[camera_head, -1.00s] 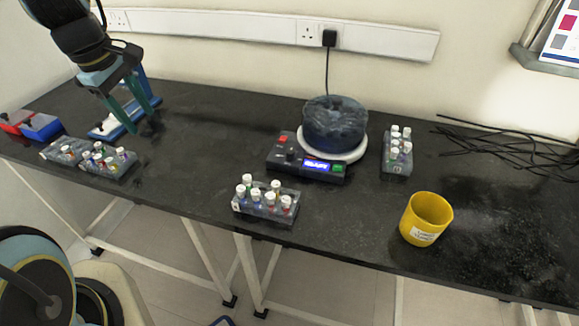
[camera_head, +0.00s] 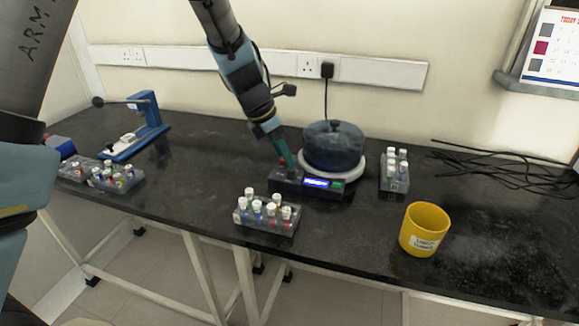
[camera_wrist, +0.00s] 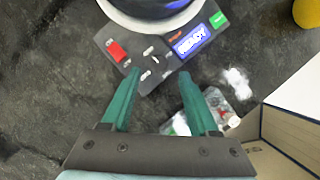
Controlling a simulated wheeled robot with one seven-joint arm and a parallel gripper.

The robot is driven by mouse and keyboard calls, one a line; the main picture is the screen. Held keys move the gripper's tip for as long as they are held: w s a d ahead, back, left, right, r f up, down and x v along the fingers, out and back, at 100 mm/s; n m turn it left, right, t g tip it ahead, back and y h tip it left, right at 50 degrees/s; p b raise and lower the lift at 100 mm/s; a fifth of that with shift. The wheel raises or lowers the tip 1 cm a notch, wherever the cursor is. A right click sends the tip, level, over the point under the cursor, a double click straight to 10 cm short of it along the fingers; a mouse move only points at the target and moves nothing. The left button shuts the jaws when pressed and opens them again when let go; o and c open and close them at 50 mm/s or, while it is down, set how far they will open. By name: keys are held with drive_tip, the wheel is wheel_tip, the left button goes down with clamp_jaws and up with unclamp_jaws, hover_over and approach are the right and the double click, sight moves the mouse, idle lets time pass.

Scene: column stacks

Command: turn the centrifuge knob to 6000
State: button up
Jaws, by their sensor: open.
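The centrifuge (camera_head: 333,147) stands on the black bench, with a dark lidded bowl on a white ring and a dark control panel (camera_head: 288,187) in front. In the wrist view the panel shows a red switch (camera_wrist: 117,51), a lit blue display (camera_wrist: 190,42), a green button (camera_wrist: 218,20) and the small dark knob (camera_wrist: 155,58) with pale marks around it. My gripper (camera_wrist: 160,73) is open and points down at the panel, its green fingertips either side of the knob area. Contact cannot be told. In the head view my gripper (camera_head: 285,160) hides the panel's left part.
A vial rack (camera_head: 268,226) stands in front of the panel and another (camera_head: 394,187) to its right. A yellow cup (camera_head: 424,229) and black cables (camera_head: 500,160) lie further right. A blue stand (camera_head: 145,125) and more vials (camera_head: 112,184) are at left.

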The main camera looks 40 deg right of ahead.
sight(289, 169)
drive_tip(key=x, duration=0.5)
clamp_jaws()
idle(0.5)
